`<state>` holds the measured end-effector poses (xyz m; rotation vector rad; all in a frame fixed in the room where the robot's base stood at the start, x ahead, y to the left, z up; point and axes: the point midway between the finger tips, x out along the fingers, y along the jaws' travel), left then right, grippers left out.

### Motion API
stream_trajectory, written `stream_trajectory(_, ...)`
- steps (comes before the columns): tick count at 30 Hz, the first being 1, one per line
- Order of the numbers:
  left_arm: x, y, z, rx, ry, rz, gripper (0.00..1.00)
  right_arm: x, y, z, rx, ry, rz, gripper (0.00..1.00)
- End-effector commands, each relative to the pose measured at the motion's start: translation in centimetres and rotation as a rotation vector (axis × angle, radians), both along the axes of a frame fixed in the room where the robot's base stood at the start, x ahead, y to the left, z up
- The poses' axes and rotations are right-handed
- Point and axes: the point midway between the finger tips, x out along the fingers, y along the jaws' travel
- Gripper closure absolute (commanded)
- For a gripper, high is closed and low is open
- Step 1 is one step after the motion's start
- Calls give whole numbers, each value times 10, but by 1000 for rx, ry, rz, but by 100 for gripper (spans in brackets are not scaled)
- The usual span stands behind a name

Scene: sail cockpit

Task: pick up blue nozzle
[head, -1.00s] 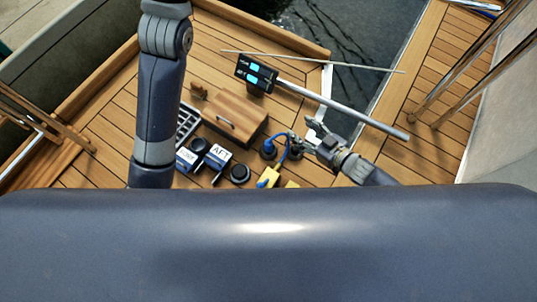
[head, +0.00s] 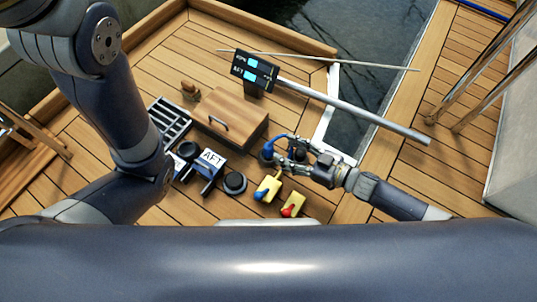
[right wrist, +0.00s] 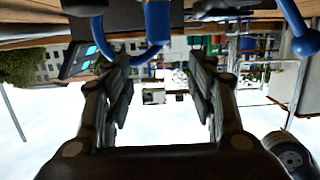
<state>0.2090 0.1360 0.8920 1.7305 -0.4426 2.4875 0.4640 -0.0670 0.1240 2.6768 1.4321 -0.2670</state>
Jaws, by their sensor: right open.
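A blue curved nozzle (head: 275,142) rises from a round dark base right of the wooden box in the head view. My right gripper (head: 300,155) is open, its fingers pointing left close beside the nozzle. In the right wrist view a blue curved tube (right wrist: 157,22) hangs at the top, between and beyond the open fingers (right wrist: 165,75). I cannot tell whether the fingers touch it. A second blue piece with a ball end (right wrist: 305,41) is at the upper right there. My left arm crosses the left of the head view; its gripper does not show.
An AFT-labelled block (head: 210,160), a black round cap (head: 235,183), a yellow block with a blue lever (head: 267,187) and one with red (head: 293,204) stand in front.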

Motion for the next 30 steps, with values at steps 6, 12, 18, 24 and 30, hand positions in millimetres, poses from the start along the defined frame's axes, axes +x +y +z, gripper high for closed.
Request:
stream_trajectory(6, -2, 0, -30, 0, -5, 1, 72, 0, 0, -40, -1, 0, -1, 48)
stream_trajectory(12, -2, 0, -43, 0, -5, 1, 72, 11, 15, -45, 0, -1, 0, 48)
stream_trajectory(18, -2, 0, -48, 0, -6, 0, 72, 16, 24, -46, 1, -1, 0, 48)
stream_trajectory(24, -3, 0, -68, 1, -8, 1, 72, 30, 46, -53, 2, -3, 1, 48)
stream_trajectory(30, -2, 0, -77, 1, -5, 0, 72, 40, 60, -55, -1, -1, -1, 48)
